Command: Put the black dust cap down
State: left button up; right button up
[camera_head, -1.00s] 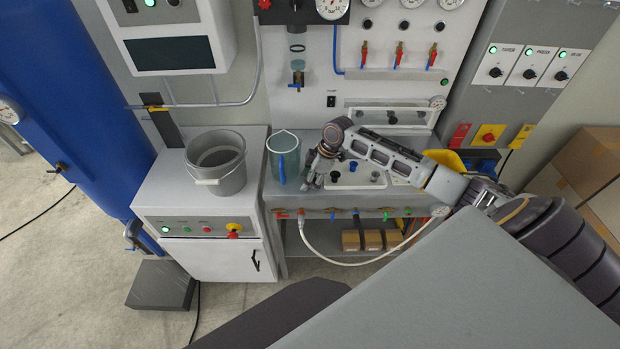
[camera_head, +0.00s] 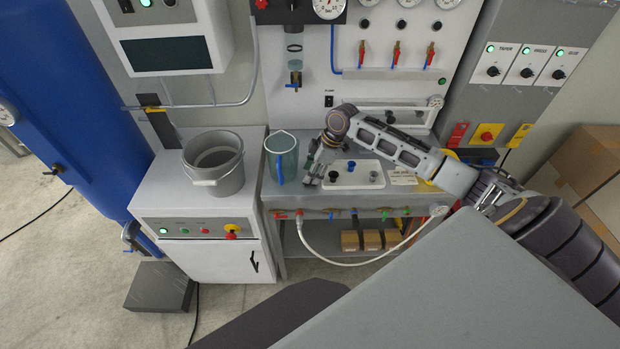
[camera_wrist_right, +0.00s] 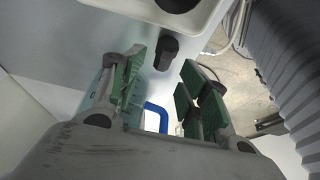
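My right gripper (camera_head: 315,176) points down at the left end of the white tray (camera_head: 352,184), near the clear jug. In the right wrist view its green-padded fingers (camera_wrist_right: 162,68) are spread apart. A black cap (camera_wrist_right: 167,50), which looks like the dust cap, stands by the tips in the gap between them, with no visible contact with either finger. It appears to rest on the grey bench (camera_wrist_right: 115,50) just outside the white tray's edge (camera_wrist_right: 205,18). I cannot make this cap out clearly in the head view. My left gripper is not in view.
The clear jug (camera_head: 281,160) with a blue handle stands just left of my gripper. A grey bucket (camera_head: 214,165) is farther left. Dark fittings (camera_head: 351,165) sit in the white tray. A valve panel (camera_head: 395,50) rises behind.

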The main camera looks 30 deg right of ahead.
jog(key=v, duration=0.9)
jog(key=shift+w+a, duration=0.1)
dwell(0.5)
jog(key=s+a+f+m+h, duration=0.1)
jog(key=s+a+f+m, duration=0.3)
jog(key=s+a+f, duration=1.1)
jog(key=shift+s+r+m+t+h, duration=0.7)
jog(key=shift+s+r+m+h, duration=0.5)
jog(key=shift+s+m, duration=1.75)
notch_tip(320, 180, down, 33)
jog(key=s+g, duration=0.1)
jog(key=s, duration=0.2)
jog(key=s+d+f, duration=0.2)
jog(key=s+f, duration=0.8)
jog(key=s, duration=0.1)
jog(key=s+d+f+g, duration=0.1)
jog(key=s+f, duration=0.9)
jog(key=s, duration=0.1)
jog(key=shift+d+n+g, duration=0.3)
jog(key=shift+d+n, duration=0.05)
jog(key=shift+d, duration=0.05)
